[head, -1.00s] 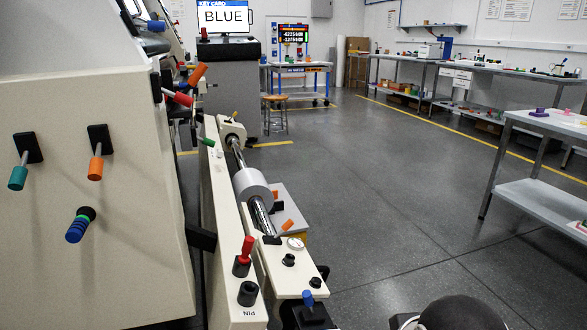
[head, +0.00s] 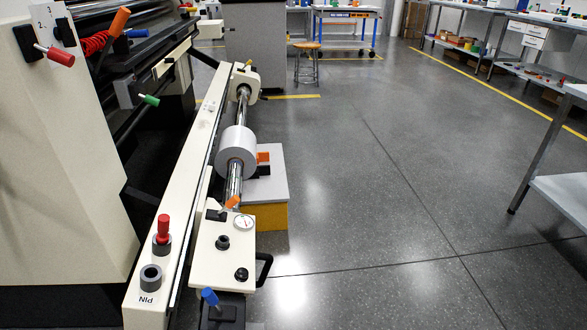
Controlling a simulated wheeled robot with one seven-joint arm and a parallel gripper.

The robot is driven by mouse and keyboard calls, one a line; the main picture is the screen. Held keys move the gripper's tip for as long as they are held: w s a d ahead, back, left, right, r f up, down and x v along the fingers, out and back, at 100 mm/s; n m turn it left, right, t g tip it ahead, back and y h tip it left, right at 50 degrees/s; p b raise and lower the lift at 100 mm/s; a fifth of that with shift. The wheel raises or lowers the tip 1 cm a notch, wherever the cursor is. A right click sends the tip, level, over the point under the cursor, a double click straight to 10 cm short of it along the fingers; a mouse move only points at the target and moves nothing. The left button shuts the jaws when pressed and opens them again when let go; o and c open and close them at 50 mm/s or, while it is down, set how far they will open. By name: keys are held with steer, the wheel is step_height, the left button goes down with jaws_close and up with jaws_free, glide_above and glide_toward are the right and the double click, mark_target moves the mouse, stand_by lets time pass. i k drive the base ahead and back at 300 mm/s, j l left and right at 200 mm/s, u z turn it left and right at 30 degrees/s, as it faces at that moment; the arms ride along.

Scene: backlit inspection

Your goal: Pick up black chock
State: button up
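A small black block (head: 263,171), which may be the black chock, sits beside the white roll (head: 236,150). It rests on the pale top of a low stand (head: 274,185) with a yellow front. An orange block (head: 263,157) is just behind it. The roll hides part of the black block's left side, and its full shape is too small to tell. My gripper is not in view.
The long cream machine rail (head: 172,220) runs along the left of the stand, with a red-handled pin (head: 163,229) and a blue-handled lever (head: 211,298) near me. A black loop handle (head: 264,269) juts right. Open grey floor (head: 370,190) lies right, up to a workbench (head: 541,150).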

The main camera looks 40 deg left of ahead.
mark_target(262, 170)
steer(key=i+l+u, duration=0.15)
steer(key=i+u, duration=0.15)
steer(key=i+l+u, duration=0.3)
steer(key=i, duration=0.15)
steer(key=i+j+u, duration=0.1)
steer(key=i+u, duration=0.65)
steer(key=u, duration=0.15)
steer(key=i+l+u, duration=0.2)
steer(key=i+u, duration=0.25)
steer(key=i+l+u, duration=0.2)
steer(key=u, duration=0.15)
steer(key=i+l+u, duration=0.85)
steer(key=l+u, duration=0.25)
steer(key=i+l+u, duration=0.1)
steer(key=l+u, duration=0.3)
steer(key=l, duration=0.15)
